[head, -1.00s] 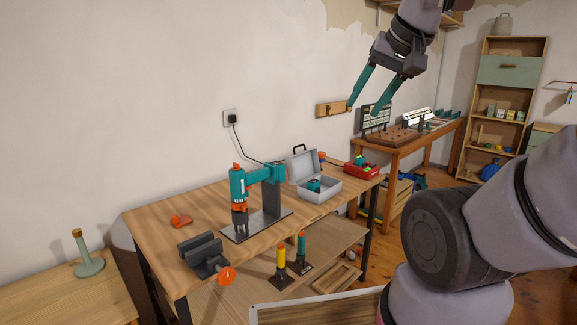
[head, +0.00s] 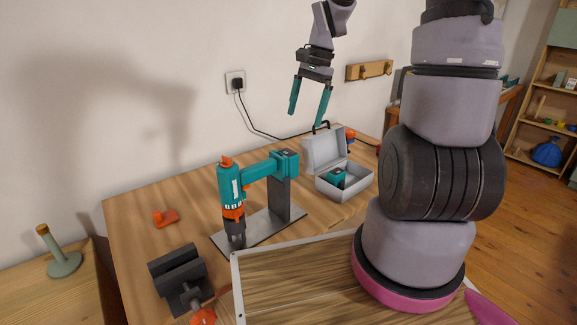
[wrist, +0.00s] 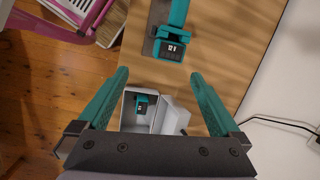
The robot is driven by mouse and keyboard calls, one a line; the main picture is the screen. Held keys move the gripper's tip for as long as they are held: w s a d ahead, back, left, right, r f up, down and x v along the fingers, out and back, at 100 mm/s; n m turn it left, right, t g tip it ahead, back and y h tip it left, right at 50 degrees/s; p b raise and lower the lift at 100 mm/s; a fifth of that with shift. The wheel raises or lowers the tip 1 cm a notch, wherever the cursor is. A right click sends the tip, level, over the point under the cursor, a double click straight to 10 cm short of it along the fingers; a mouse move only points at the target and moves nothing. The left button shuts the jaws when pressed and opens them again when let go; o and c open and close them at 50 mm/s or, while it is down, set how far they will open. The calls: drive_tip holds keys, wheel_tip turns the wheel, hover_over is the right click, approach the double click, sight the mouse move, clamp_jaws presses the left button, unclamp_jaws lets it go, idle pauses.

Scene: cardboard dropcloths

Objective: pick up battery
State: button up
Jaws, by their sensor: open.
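A teal and dark battery (head: 337,177) lies inside an open light-grey case (head: 345,187) at the back right of the workbench. In the wrist view the battery (wrist: 141,106) sits in the case (wrist: 129,134), low between my fingers. My gripper (head: 308,122) has teal fingers, pointing down and spread apart with nothing between them. It hangs above and behind the case in the head view. The wrist view also shows my gripper (wrist: 160,80) open, with its finger bases framing the case. The lower part of the case is hidden behind the gripper body there.
A teal and orange drill stand (head: 232,195) is left of the case. A dark vise (head: 178,275) and a small orange thing (head: 166,217) are on the workbench (head: 135,225). A black cord runs from the wall socket (head: 236,82). The case lid (head: 324,148) stands open.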

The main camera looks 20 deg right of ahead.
drive_tip(key=m+g+y, duration=0.1)
approach(287, 152)
drive_tip(key=f, duration=0.2)
drive_tip(key=shift+m+g, duration=0.3)
drive_tip(key=x, duration=1.1)
drive_tip(key=shift+w+d+f, duration=0.1)
drive_tip(key=shift+w+d, duration=0.05)
drive_tip(key=shift+w, duration=0.1)
drive_tip(key=c, duration=1.4)
wheel_tip(287, 152, up, 11)
drive_tip(key=shift+f, duration=0.2)
